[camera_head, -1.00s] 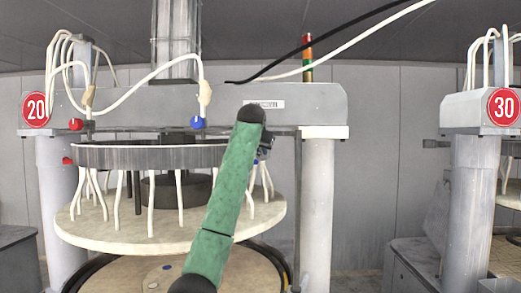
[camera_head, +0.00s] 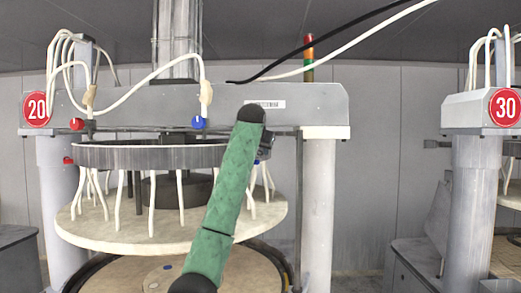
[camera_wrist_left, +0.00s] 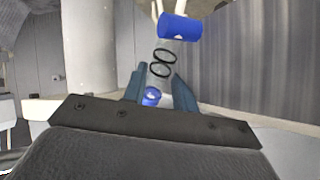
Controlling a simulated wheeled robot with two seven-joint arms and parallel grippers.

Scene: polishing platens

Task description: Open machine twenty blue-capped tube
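Machine twenty, with a red "20" sign (camera_head: 36,107), fills the left and middle of the head view. A blue cap (camera_head: 198,122) hangs at its beam under a white hose, left of my arm. My left gripper (camera_head: 264,145) is mostly hidden behind my green forearm, near the ring's right side. In the left wrist view, a clear tube with black rings (camera_wrist_left: 163,62) has a blue cap (camera_wrist_left: 180,27) at its upper end and a blue part (camera_wrist_left: 152,97) lower down. My left gripper's fingers (camera_wrist_left: 160,85) flank it; firm contact cannot be told. My right gripper is not in view.
The grey ring (camera_head: 130,155) carries several white tubes to the round plate (camera_head: 90,230). A pale column (camera_head: 318,205) stands right of my arm. Machine thirty (camera_head: 480,108) is at the far right. Open space lies between it and the column.

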